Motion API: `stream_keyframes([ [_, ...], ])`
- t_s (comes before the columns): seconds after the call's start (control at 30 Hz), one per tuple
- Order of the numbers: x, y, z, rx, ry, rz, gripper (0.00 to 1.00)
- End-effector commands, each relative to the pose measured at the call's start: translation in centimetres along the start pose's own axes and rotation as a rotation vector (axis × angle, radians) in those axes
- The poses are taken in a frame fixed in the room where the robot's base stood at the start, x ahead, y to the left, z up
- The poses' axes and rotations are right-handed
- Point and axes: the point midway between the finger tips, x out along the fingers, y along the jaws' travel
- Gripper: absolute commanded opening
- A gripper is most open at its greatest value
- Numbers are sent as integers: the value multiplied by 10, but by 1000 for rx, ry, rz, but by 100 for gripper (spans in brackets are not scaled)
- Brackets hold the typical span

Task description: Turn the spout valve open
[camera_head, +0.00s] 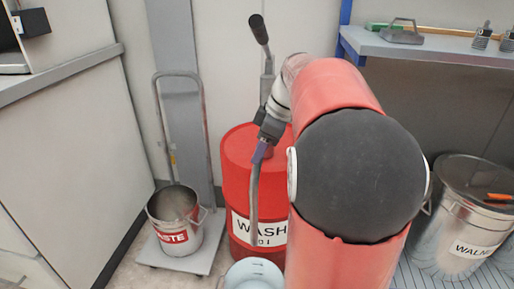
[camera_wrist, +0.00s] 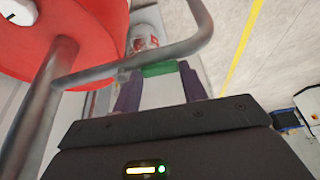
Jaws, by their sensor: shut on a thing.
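A red drum (camera_head: 237,170) labelled WASH carries a grey pump with a black-ended lever (camera_head: 259,30) and a bent spout pipe (camera_head: 254,205) that hangs down in front. The drum (camera_wrist: 55,25) and the spout pipe (camera_wrist: 150,55) also show in the wrist view. A green piece, apparently the spout valve handle (camera_wrist: 158,70), lies between the purple fingers of my gripper (camera_wrist: 159,76), which is shut on it beside the pipe. In the head view my gripper (camera_head: 262,150) is at the top of the spout; the green piece is hidden there.
A pale bucket (camera_head: 252,276) stands below the spout. A metal waste bucket (camera_head: 174,218) sits on a grey trolley (camera_head: 196,258) at left. A lidded WALNUT-type metal bin (camera_head: 470,215) stands at right, under a shelf (camera_head: 430,48) with tools.

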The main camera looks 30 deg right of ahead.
Motion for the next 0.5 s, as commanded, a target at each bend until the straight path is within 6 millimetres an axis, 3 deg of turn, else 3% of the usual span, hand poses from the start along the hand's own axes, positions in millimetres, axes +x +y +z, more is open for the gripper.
stream_keyframes([
  [0.5,-2,1,4,-69,-2,-28,1],
])
